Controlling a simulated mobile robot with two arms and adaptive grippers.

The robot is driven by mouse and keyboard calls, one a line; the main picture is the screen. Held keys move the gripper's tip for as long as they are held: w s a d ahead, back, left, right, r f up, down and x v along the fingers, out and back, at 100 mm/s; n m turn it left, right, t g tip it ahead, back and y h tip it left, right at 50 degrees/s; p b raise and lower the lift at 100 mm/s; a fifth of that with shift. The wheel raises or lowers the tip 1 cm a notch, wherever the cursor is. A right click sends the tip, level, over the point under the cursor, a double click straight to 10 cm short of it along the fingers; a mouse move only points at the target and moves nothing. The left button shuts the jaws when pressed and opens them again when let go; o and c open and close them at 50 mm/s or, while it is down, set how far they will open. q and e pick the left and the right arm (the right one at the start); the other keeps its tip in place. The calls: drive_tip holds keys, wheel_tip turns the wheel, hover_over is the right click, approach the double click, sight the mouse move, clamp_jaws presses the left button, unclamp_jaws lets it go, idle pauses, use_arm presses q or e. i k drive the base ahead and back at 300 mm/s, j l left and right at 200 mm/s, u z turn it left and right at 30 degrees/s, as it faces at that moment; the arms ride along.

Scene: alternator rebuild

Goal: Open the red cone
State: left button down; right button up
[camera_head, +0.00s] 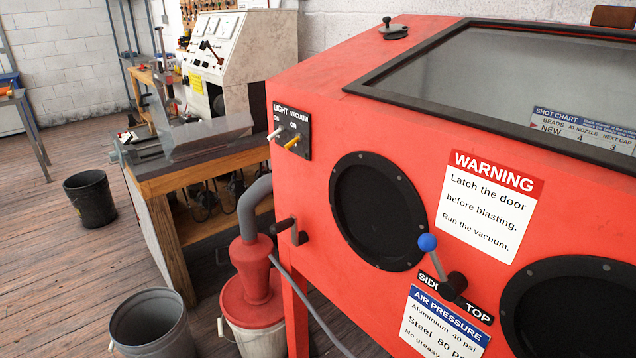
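The red cone (256,270) is a red tapering piece that stands upright on a red lid (250,303) over a pale bucket (262,341). A thick grey hose (250,205) runs from its top up to the red blasting cabinet (335,110). A thinner grey tube (308,305) passes beside it toward the lower right. The cone is beside the cabinet's left front leg. I cannot tell from this view whether any part of it is open. Neither of my grippers is in view.
The cabinet front carries switches (292,138), a black-handled lever (290,228), a blue-knobbed lever (440,265) and round black glove ports (378,210). A grey bucket (150,322) stands left of the cone. A black bin (90,199) and a wooden bench (205,165) are farther back.

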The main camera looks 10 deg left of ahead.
sight(252, 299)
drive_tip(key=i+j, duration=0.15)
drive_tip(key=j, duration=0.2)
drive_tip(key=i+j+u, duration=0.1)
drive_tip(key=j, duration=0.25)
drive_tip(key=i+j+u, duration=0.1)
drive_tip(key=j, duration=0.25)
drive_tip(key=i+j, duration=0.2)
drive_tip(key=j, duration=0.15)
